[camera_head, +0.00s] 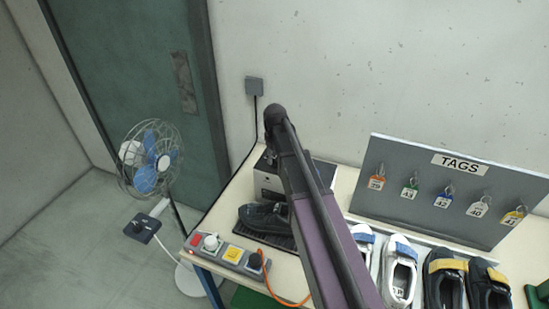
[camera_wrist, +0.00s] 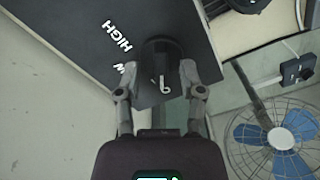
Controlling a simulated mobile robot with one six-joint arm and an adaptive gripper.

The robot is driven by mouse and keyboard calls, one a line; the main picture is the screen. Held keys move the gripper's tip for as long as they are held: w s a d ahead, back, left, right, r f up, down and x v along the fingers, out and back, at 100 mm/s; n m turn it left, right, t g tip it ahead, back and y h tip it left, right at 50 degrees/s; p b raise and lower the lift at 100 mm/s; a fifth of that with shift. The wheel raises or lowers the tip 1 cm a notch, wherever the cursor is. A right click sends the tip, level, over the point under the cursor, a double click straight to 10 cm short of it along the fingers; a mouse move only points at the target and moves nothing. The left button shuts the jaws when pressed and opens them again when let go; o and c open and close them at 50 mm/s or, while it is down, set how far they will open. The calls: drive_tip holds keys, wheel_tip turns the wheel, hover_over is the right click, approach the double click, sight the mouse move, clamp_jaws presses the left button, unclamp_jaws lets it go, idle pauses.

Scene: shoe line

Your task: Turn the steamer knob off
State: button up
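The steamer is a dark box (camera_wrist: 85,35) in the wrist view, with white lettering reading HIGH and a second label partly hidden. Its round black knob (camera_wrist: 160,52) stands at the panel's edge, with a white mark just below it. My gripper (camera_wrist: 159,68) has one finger on each side of the knob. The fingers look spread, with the knob between them; whether either touches it is hard to tell. In the head view the steamer (camera_head: 268,181) stands on the table behind my arm, which hides the knob and most of my gripper.
A black shoe (camera_head: 262,217) lies on a dark mat before the steamer. A control box (camera_head: 232,256) sits at the table's left corner. A fan (camera_head: 150,160) stands left on the floor. Several shoes (camera_head: 400,270) and a TAGS board (camera_head: 440,190) are at right.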

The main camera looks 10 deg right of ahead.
drive_tip(key=shift+s+m, duration=0.1)
drive_tip(key=shift+m, duration=0.3)
